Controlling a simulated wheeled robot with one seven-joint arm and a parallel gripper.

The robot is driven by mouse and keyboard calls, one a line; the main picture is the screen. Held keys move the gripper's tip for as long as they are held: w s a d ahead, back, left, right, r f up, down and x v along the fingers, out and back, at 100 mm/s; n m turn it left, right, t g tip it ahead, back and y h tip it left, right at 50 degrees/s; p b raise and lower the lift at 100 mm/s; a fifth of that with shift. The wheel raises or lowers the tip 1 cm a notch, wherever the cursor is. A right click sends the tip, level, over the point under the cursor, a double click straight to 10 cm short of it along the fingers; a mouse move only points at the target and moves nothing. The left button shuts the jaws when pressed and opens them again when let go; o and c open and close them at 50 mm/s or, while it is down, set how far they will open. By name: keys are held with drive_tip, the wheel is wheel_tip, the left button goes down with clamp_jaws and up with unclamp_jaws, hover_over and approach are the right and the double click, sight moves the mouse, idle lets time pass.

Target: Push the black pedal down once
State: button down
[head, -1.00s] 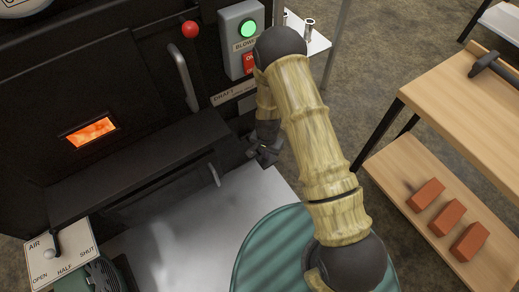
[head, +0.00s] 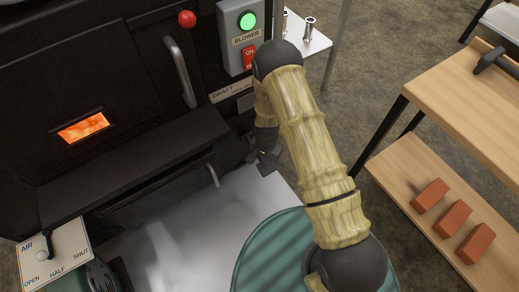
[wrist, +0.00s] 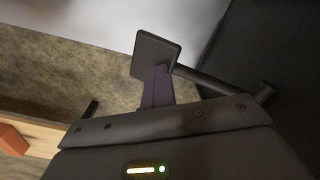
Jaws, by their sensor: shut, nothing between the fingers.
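The black pedal (wrist: 158,50) shows in the wrist view as a flat dark plate on a rod that runs right toward the dark stove side. My gripper (wrist: 157,82) is shut, with its narrow fingers pointing at the pedal's lower edge. The fingertips overlap the plate's edge in this view; I cannot tell whether they touch it. In the head view my gripper (head: 262,158) is low at the evaporator's right front corner, beside the pale floor plate. My arm and hand mostly hide the pedal there.
The black evaporator front has a door handle (head: 180,72), a red-knobbed lever (head: 187,19) and a blower switch box (head: 239,38) above my gripper. A wooden shelf (head: 400,165) with bricks stands right. Bare floor lies between.

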drive_tip(key=shift+w+a+f, duration=0.1)
drive_tip(key=shift+w+f, duration=0.05)
drive_tip(key=shift+f, duration=0.2)
drive_tip(key=shift+r+p, duration=0.75)
drive_tip(key=shift+r, duration=0.2)
drive_tip(key=shift+s+d+r+p, duration=0.15)
drive_tip(key=shift+s+r+p, duration=0.05)
drive_tip(key=shift+r+p, duration=0.7)
drive_tip(key=shift+s+d+r+p, duration=0.1)
drive_tip(key=shift+s+r+p, duration=0.1)
drive_tip(key=shift+r+p, duration=0.7)
drive_tip(key=shift+s+d+r+p, duration=0.15)
drive_tip(key=shift+s+r+p, duration=0.05)
drive_tip(key=shift+r+p, duration=0.7)
drive_tip(key=shift+r, duration=0.15)
